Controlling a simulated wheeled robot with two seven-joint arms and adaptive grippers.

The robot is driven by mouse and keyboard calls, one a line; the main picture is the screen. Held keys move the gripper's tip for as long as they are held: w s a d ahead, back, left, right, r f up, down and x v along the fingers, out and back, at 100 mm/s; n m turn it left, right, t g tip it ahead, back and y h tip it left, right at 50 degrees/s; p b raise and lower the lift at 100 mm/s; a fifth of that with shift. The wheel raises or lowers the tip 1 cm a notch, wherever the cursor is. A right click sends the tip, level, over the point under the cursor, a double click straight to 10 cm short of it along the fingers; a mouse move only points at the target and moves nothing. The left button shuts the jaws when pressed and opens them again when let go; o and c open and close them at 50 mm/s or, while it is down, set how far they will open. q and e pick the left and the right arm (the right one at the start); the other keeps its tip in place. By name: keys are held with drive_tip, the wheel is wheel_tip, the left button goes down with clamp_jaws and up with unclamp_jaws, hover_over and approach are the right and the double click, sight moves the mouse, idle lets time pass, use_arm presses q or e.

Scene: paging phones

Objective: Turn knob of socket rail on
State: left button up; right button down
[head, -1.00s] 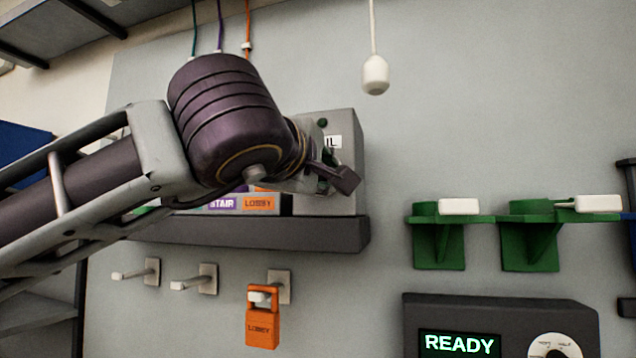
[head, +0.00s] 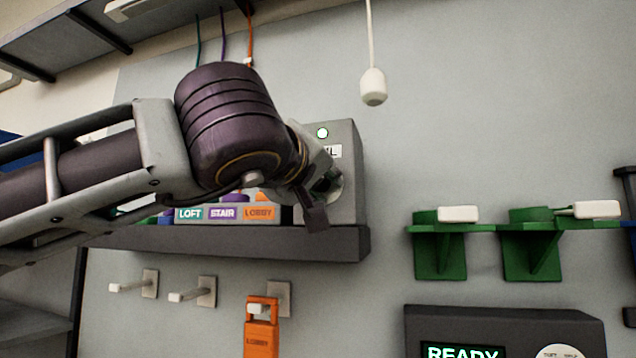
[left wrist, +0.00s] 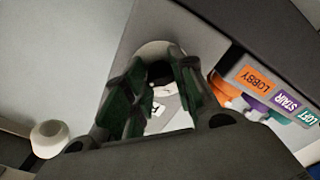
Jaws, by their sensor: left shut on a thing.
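The socket rail's grey box (head: 347,150) stands at the right end of a dark shelf, with a partly hidden white label ending in "IL". A small round lamp (head: 322,133) above the label glows bright. My left gripper (head: 322,197) is at the box's front, its visible finger pointing down. In the left wrist view, the left gripper (left wrist: 157,75) is shut on the knob (left wrist: 160,72), which shows dark between the fingers on a pale round plate (left wrist: 153,50). The fingers hide most of the knob. My right gripper is not in view.
LOFT, STAIR and LOBBY labels sit on a grey strip (head: 227,223) left of the box, on the dark shelf (head: 250,240). An orange LOBBY tag (head: 261,335) hangs on a hook below. A white pull (head: 373,86) hangs right; green brackets (head: 440,255) are farther right.

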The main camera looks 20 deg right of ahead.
use_arm(q)
drive_tip(key=shift+f, duration=0.15)
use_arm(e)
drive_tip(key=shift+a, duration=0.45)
use_arm(q)
drive_tip(key=o, duration=0.8)
drive_tip(key=shift+o, duration=1.2)
drive_tip(key=v, duration=1.2)
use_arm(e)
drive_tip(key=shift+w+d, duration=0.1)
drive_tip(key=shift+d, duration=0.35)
